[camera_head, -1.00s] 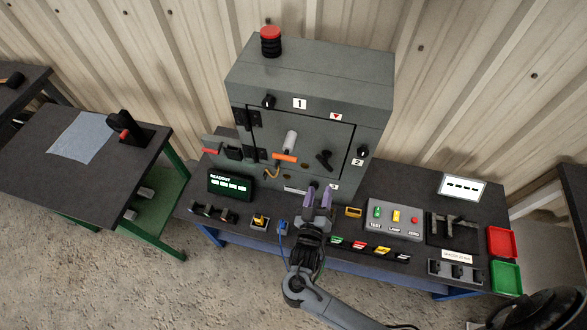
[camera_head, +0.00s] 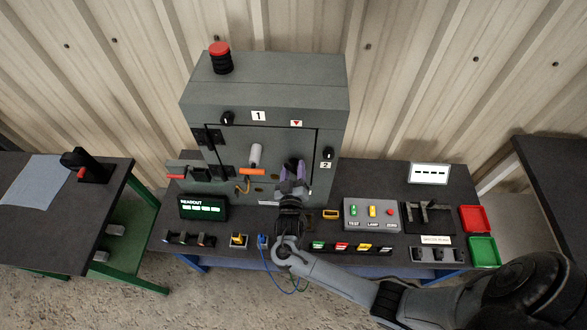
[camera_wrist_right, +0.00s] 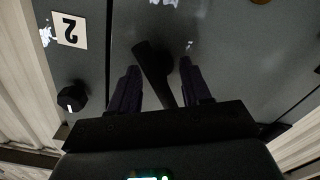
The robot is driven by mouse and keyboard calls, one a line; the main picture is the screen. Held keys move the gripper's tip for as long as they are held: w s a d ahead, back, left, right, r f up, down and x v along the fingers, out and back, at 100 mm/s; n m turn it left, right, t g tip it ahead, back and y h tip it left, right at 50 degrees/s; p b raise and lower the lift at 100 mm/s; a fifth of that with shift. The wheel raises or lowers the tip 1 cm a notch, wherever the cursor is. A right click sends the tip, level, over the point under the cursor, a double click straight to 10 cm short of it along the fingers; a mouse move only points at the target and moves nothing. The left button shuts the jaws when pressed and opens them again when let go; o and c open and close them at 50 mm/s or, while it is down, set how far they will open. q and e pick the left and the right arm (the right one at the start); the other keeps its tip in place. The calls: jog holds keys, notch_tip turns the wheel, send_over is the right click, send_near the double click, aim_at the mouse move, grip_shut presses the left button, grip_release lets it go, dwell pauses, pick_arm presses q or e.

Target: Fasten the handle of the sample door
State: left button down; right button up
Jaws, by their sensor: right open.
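The sample door (camera_head: 285,142) is the dark grey front panel of the box-shaped enclosure (camera_head: 325,100) and appears closed. Its black handle (camera_wrist_right: 153,72) shows in the right wrist view, slanting between the two fingers; in the head view my gripper hides it. My right gripper (camera_head: 292,172) is in front of the right part of the door. In the right wrist view the gripper (camera_wrist_right: 160,88) is open, with its fingers on either side of the handle and a gap visible. My left gripper is not in view.
A black knob (camera_head: 328,154) sits above the label 2, right of the door. A pale cylinder (camera_head: 256,155) and an orange bar (camera_head: 253,171) stick out from the door's front. A button box (camera_head: 371,213) and several coloured switches stand on the bench (camera_head: 345,180).

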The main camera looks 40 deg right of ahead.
jog(key=shift+w+d, duration=0.1)
jog(key=shift+w, duration=0.05)
grip_shut()
jog(key=shift+m, duration=0.4)
jog(key=shift+b, duration=0.35)
jog(key=m+b, duration=0.1)
jog(key=m, duration=0.1)
jog(key=shift+f+m, duration=0.1)
jog(key=shift+m, duration=0.2)
jog(key=m+b, duration=0.1)
jog(key=m, duration=0.2)
jog(key=shift+m+b, duration=0.3)
jog(key=shift+m, duration=0.2)
